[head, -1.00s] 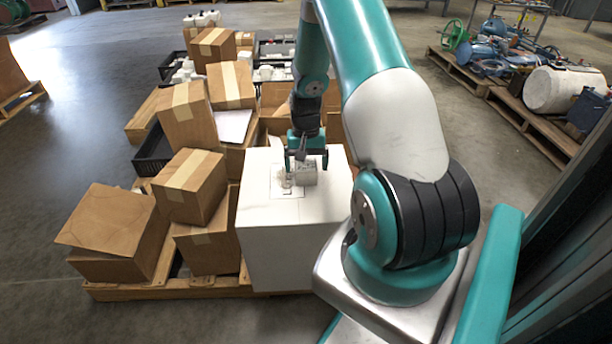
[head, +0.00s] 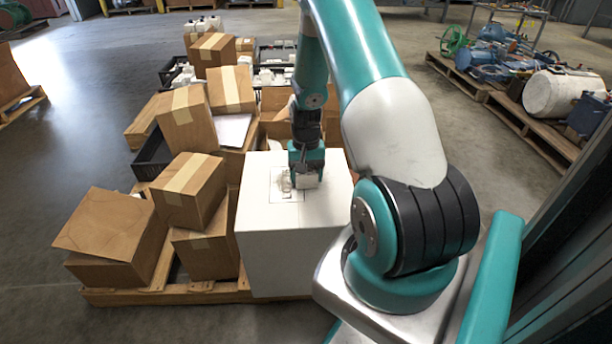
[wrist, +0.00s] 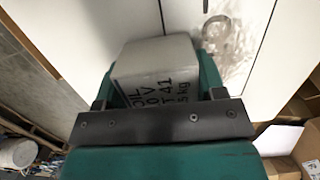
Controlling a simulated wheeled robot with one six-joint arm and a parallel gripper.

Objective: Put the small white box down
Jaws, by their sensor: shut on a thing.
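The small white box (head: 307,181) is between the fingers of my gripper (head: 306,172), just over the top of a large white carton (head: 290,250). In the wrist view the small box (wrist: 158,72) looks grey-white with black print, held between the teal fingers of my gripper (wrist: 155,85). I cannot tell whether its underside touches the carton's top. The far side of the small box is hidden.
A clear crumpled item (head: 284,183) lies on the carton top beside the small box; it also shows in the wrist view (wrist: 217,35). Several brown cartons (head: 190,188) are stacked to the left on a wooden pallet (head: 180,293). Bare carton top lies in front of my gripper.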

